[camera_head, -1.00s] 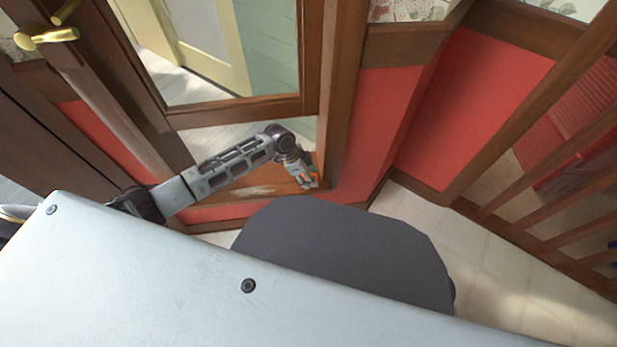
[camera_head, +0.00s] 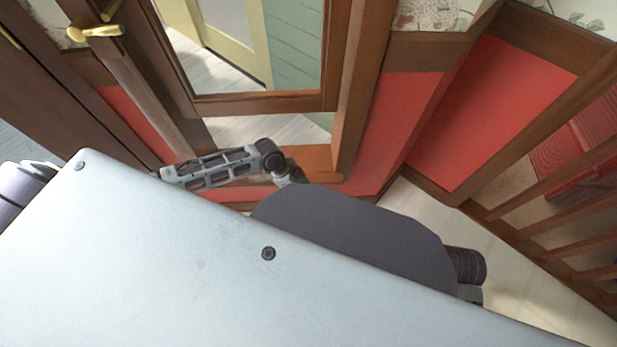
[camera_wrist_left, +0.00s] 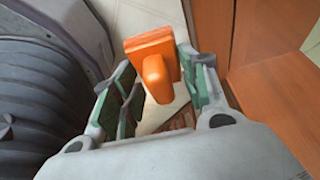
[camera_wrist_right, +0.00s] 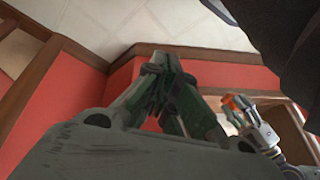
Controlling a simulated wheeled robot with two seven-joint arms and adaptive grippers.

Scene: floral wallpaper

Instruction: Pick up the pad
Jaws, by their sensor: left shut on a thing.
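The pad (camera_wrist_left: 150,45) is an orange block with a rounded grip. In the left wrist view it sits between the green-lined fingers of my left gripper (camera_wrist_left: 165,82), which is shut on it, above a pale floor. In the head view my left arm reaches down near the wooden ledge, and my own body hides the fingertips and the pad. The orange of the pad shows again in the right wrist view (camera_wrist_right: 238,104), at the end of my left arm. My right gripper (camera_wrist_right: 160,72) has its fingertips together, with nothing seen between them.
A wooden window frame with a ledge (camera_head: 318,160) stands beside my left arm. Red wall panels (camera_head: 492,115) are at the right, with a wooden railing (camera_head: 560,232) beyond. Pale floor (camera_head: 530,290) is open at the lower right. A brass handle (camera_head: 95,30) is at upper left.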

